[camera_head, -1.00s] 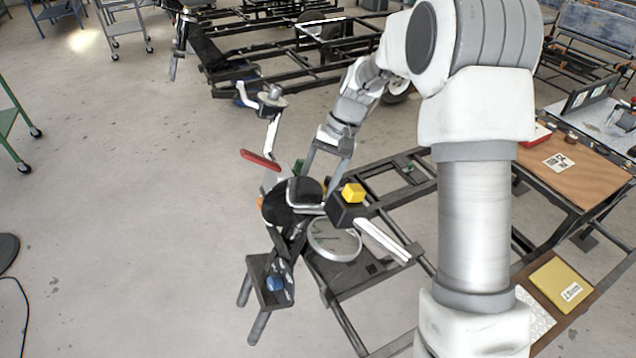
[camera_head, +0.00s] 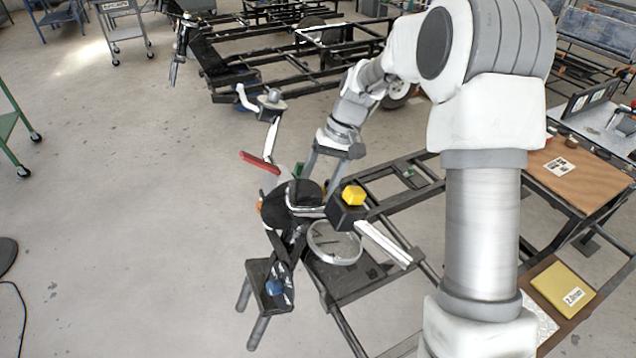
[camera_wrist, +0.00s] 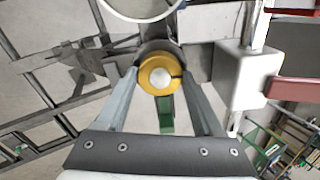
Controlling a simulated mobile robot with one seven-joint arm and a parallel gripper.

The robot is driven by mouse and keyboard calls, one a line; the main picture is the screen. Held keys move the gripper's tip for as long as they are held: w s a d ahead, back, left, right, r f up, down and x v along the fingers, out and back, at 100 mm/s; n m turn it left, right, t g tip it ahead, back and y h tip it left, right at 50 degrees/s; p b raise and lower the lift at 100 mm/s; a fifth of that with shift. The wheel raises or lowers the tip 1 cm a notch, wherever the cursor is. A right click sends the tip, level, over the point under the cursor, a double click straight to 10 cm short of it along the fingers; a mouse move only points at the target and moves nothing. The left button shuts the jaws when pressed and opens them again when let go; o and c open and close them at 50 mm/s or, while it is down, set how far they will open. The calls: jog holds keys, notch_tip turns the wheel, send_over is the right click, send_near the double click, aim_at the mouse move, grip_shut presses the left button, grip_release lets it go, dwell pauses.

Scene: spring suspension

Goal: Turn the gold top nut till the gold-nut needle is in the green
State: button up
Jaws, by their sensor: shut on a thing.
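The gold top nut (camera_wrist: 160,75) shows in the wrist view as a gold ring around a pale round rod end, with a dark slot at its right. My gripper (camera_wrist: 159,82) has one finger on each side of the nut and is shut on it. In the head view my gripper (camera_head: 321,180) points down behind the black round part of the suspension (camera_head: 290,203); the nut is hidden there. A round pale dial (camera_head: 335,243) with dark marks sits below; I cannot make out which needle is the gold-nut one, or a green zone.
A red bar (camera_head: 260,162) and a white upright link (camera_head: 271,138) stand left. Black frame rails (camera_head: 400,180) run behind.

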jog(key=o, duration=1.4)
jog(key=p+v, duration=0.2)
jog(key=v, duration=1.5)
jog(key=shift+d+r, duration=0.1)
jog(key=shift+r, duration=0.15)
jog(key=shift+s, duration=0.1)
jog(key=s+r+t+h, duration=0.1)
jog(key=s+r+t, duration=0.15)
jog(key=s, duration=0.45)
jog(key=s+r+t+h, duration=0.1)
jog(key=s+r+h, duration=0.15)
jog(key=s, duration=0.45)
jog(key=s+d+f+t, duration=0.1)
jog(key=s, duration=0.3)
jog(key=s+d+f+m+t, duration=0.1)
jog(key=s, duration=0.4)
jog(key=s+d+f+t, duration=0.1)
jog(key=s+t, duration=0.1)
jog(key=s, duration=0.3)
jog(key=shift+d+f+h, duration=0.1)
jog(key=shift+f+h, duration=0.2)
jog(key=shift+h, duration=0.05)
